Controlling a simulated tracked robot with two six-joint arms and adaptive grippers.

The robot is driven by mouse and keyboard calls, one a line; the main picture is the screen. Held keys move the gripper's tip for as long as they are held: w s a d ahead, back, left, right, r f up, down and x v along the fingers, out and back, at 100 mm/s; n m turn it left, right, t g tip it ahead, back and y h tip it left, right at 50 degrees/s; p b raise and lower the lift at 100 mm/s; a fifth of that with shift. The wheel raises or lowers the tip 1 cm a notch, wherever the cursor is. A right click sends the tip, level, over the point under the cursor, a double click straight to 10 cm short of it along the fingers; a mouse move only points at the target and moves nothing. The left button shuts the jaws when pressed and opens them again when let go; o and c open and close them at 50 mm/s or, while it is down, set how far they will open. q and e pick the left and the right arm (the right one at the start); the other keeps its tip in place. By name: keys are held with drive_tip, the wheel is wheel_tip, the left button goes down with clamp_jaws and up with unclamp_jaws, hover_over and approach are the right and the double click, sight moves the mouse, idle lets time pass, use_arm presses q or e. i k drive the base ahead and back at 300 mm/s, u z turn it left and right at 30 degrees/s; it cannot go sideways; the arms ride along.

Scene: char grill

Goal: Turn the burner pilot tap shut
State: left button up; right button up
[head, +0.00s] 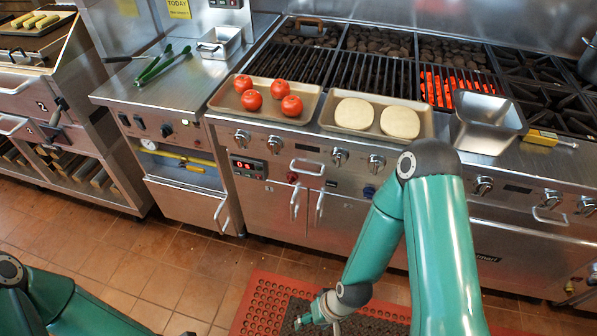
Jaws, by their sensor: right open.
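I cannot tell for sure which fitting is the burner pilot tap. A small red knob (292,177) and a small blue knob (369,192) sit on the grill's front panel below the control dials. A yellow pipe (180,156) with a gauge runs across the opening in the left cabinet. My right gripper (306,321) is low over the floor mat at the bottom of the view, apart from the panel, small and open. My right arm hides part of the panel. My left arm shows at the bottom left, with its gripper out of view.
Trays of tomatoes (251,100) and round patties (354,113) rest along the grill's front edge. A metal pan (488,138) stands to their right, beside glowing coals (440,85). Green tongs (160,64) lie on the left counter. A red-edged mat (262,290) covers the floor.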

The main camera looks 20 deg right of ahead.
sight(368, 192)
drive_tip(key=u, duration=1.7)
drive_tip(key=i, duration=0.1)
drive_tip(key=z, duration=2.45)
drive_tip(key=k, duration=0.7)
drive_tip(key=z, duration=0.4)
drive_tip(key=i, duration=0.55)
